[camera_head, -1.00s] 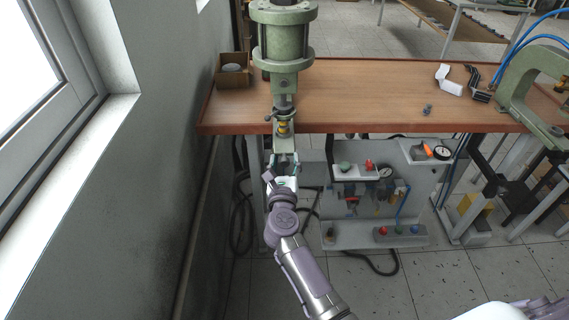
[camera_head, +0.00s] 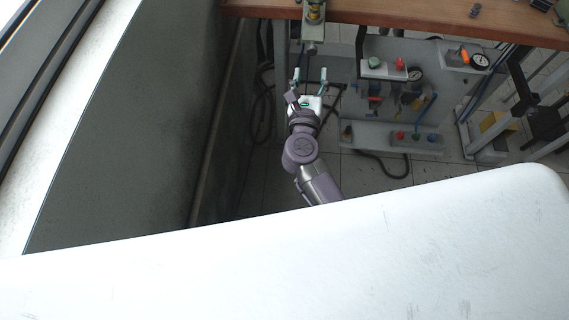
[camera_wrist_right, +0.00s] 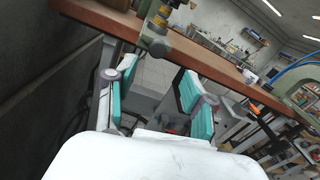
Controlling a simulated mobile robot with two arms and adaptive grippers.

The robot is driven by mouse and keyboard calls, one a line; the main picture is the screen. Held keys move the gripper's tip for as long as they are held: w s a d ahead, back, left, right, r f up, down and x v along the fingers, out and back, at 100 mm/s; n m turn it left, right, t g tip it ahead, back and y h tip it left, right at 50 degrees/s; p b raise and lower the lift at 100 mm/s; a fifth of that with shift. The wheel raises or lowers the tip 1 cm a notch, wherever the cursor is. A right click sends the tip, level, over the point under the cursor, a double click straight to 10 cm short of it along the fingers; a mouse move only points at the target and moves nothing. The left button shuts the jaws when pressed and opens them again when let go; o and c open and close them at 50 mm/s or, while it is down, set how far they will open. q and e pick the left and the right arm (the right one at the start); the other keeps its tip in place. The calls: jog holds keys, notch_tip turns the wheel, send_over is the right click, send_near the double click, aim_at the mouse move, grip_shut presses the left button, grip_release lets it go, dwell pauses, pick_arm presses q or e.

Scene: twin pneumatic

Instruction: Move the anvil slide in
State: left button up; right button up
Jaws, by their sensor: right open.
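The anvil slide (camera_head: 314,31) is a greenish bar at the bench's front edge, with a dark round knob (camera_head: 312,48) at its near end. The slide's end also shows at the top of the right wrist view (camera_wrist_right: 156,45). My right gripper (camera_head: 310,77) is open and empty. It is apart from the knob, on the near side of it and below it in the head view. In the right wrist view its two teal-padded fingers (camera_wrist_right: 151,94) stand wide apart with nothing between them. My left gripper is not in view. Most of the press is out of the head view.
The wooden bench (camera_head: 420,17) crosses the top. A panel with valves and a gauge (camera_head: 416,75) stands under it to the right of my gripper. A grey wall (camera_head: 150,130) is close on the left. A large white surface covers the bottom of the head view.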

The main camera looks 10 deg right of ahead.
jog(key=s+a+n+b, duration=0.1)
jog(key=s+a+b, duration=0.4)
jog(key=s, duration=1.2)
pick_arm(q)
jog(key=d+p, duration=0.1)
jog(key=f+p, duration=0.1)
jog(key=p, duration=0.1)
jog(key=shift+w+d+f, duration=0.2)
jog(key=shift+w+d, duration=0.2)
pick_arm(e)
jog(key=a+f+n+y, duration=0.2)
jog(key=f+n+y, duration=0.1)
jog(key=f+n, duration=0.4)
jog(key=w+a+f+n+y, duration=0.1)
jog(key=f+n+y, duration=0.3)
jog(key=f+n, duration=0.4)
jog(key=shift+w+a+f+n, duration=0.15)
jog(key=shift+w+a+n, duration=0.1)
jog(key=shift+a+n, duration=0.55)
jog(key=shift+d, duration=0.15)
